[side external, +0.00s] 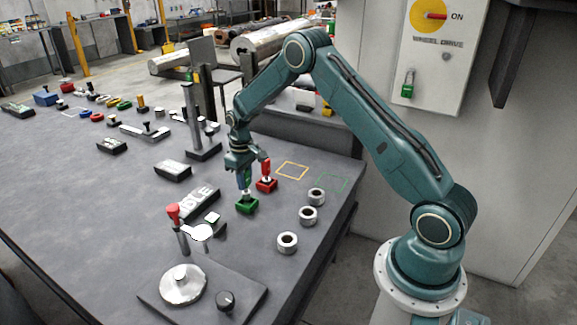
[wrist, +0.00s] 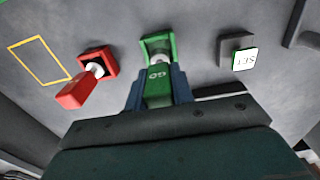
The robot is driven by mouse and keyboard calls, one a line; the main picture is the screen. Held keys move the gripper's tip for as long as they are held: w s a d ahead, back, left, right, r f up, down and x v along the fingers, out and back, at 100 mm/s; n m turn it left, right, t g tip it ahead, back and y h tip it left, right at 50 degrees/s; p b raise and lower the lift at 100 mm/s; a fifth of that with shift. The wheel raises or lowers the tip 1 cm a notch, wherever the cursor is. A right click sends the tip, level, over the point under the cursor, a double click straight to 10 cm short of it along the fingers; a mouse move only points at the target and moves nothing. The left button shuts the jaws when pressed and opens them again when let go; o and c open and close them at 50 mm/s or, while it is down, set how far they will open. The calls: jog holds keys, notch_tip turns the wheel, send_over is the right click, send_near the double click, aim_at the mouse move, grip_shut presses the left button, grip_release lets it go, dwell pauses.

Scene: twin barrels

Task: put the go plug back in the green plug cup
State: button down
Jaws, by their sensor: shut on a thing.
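My gripper (side external: 244,181) points down over the green plug cup (side external: 247,206) on the dark bench. Its blue fingers (wrist: 159,90) are shut on the green go plug (wrist: 158,80), whose GO label faces the wrist camera. The plug's pale metal end is at the mouth of the green cup, also in the wrist view (wrist: 147,41). The plug looks roughly upright and in line with the cup. I cannot tell how deep its end sits. In the side view the fingers hide most of the plug.
A red plug (wrist: 78,92) stands in a red cup (wrist: 99,59) close beside. A SET block (wrist: 237,52) is on the other side. Several metal rings (side external: 287,242) lie nearby. A lever with a red knob (side external: 173,211) stands in front. Yellow (side external: 292,163) and green outlined squares are empty.

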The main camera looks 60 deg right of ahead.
jog(key=shift+f, duration=1.4)
jog(key=c, duration=1.1)
grip_release()
notch_tip(320, 180, up, 13)
jog(key=shift+r, duration=0.4)
